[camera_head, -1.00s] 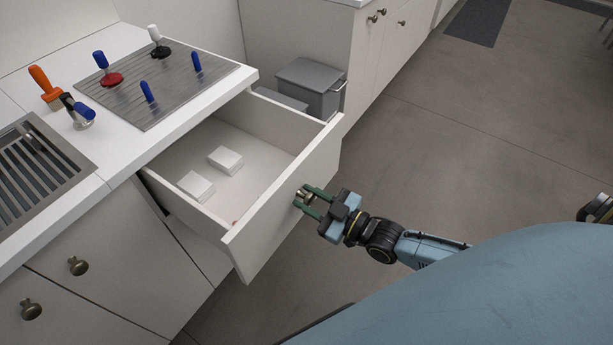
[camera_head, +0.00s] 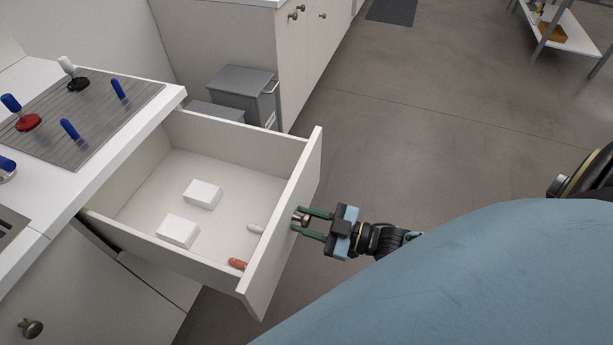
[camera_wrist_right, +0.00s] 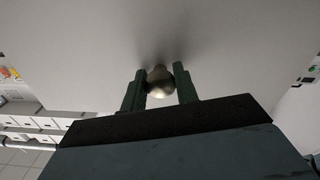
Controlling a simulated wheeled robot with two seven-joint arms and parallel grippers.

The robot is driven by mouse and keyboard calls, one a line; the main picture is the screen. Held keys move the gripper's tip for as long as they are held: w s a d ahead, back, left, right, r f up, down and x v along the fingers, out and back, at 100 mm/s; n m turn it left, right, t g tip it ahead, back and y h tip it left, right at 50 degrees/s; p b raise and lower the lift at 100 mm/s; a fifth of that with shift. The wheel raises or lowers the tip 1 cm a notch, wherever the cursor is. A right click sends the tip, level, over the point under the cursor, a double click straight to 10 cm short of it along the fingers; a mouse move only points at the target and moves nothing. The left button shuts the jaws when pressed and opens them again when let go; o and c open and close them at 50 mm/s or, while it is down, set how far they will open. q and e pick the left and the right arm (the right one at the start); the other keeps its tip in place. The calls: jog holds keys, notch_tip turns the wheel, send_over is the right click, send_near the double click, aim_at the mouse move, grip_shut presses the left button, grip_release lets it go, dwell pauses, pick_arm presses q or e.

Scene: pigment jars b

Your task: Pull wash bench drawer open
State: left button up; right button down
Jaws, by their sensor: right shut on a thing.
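The wash bench drawer (camera_head: 282,232) stands well out from under the white worktop, its inside open to view in the head view. Its round metal knob (camera_wrist_right: 159,82) sits on the drawer front. My right gripper (camera_head: 303,218) is shut on the knob, with one green finger on each side of it; the fingers also show in the right wrist view (camera_wrist_right: 160,90). Inside the drawer lie two white blocks (camera_head: 203,194), (camera_head: 178,231), a red-orange piece (camera_head: 237,264) and a small white piece (camera_head: 255,229) near the front. My left gripper is out of view.
On the worktop (camera_head: 75,185) a ribbed metal plate (camera_head: 95,110) carries blue-handled and white-handled tools. Grey bins (camera_head: 241,88) stand on the floor behind the drawer. A shelf rack (camera_head: 565,35) stands at the far right. The floor (camera_head: 420,130) right of the drawer is clear.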

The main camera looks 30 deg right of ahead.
jog(key=c, duration=1.1)
grip_release()
jog(key=shift+o, duration=0.2)
jog(key=shift+s, duration=0.1)
jog(key=p+v, duration=0.1)
jog(key=v, duration=1.2)
jog(key=shift+s+d+f, duration=0.1)
